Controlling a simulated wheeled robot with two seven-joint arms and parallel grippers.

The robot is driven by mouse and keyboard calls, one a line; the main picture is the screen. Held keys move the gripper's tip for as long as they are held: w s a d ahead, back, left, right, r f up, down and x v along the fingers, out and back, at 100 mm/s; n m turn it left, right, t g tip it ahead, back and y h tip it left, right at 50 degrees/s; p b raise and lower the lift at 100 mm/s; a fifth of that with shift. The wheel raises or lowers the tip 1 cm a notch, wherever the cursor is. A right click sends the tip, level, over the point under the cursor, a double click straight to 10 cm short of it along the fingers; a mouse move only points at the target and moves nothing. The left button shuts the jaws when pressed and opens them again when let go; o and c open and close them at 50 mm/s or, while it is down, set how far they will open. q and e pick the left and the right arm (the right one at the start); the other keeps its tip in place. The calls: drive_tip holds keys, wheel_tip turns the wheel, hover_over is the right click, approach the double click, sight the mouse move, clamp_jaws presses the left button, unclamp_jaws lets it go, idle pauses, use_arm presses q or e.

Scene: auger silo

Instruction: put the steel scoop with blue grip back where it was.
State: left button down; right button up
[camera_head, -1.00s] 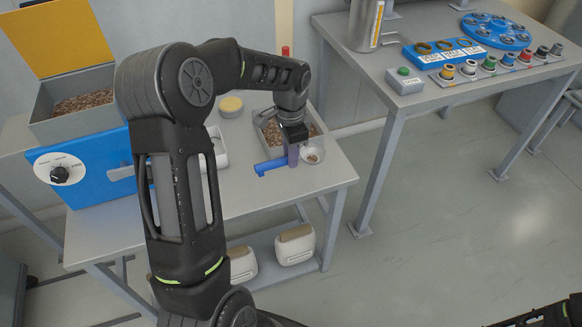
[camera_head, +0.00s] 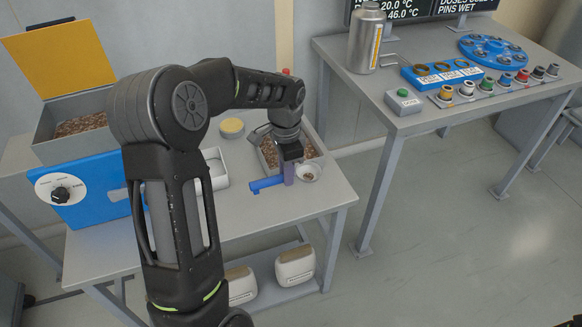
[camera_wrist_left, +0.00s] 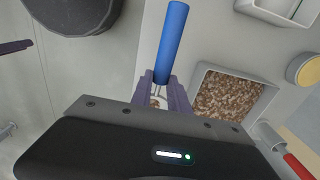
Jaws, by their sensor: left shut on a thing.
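The steel scoop's blue grip (camera_head: 268,184) points left in the head view, and it also shows in the left wrist view (camera_wrist_left: 172,40). My left gripper (camera_head: 289,174) is shut on the scoop near the grip's end, where a thin steel shank shows between the fingers in the wrist view (camera_wrist_left: 161,92). A small round pale bowl with brown pellets (camera_head: 308,172), which appears to be the scoop's bowl, is just right of the fingers. Whether it touches the table is unclear.
A grey tray of brown pellets (camera_head: 318,151) lies behind my gripper. A white divided tray (camera_head: 216,168) and a yellow-lidded round tub (camera_head: 231,127) stand to its left. A blue machine with a hopper (camera_head: 85,185) is farther left. The table's right front corner is bare.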

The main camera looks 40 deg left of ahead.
sight(266, 180)
use_arm(q)
drive_tip(key=s+a+p, duration=0.1)
drive_tip(key=s+a, duration=0.1)
drive_tip(key=s, duration=0.1)
drive_tip(key=s+a+f+p, duration=0.1)
drive_tip(key=shift+s+p, duration=0.2)
drive_tip(key=shift+p, duration=0.15)
drive_tip(key=shift+s+f, duration=0.1)
drive_tip(key=shift+f, duration=0.15)
drive_tip(key=shift+f+b, duration=2.6)
drive_tip(key=shift+f, duration=0.8)
drive_tip(key=shift+f+b, duration=0.45)
drive_tip(key=shift+f, duration=0.15)
drive_tip(key=c, duration=1.2)
unclamp_jaws()
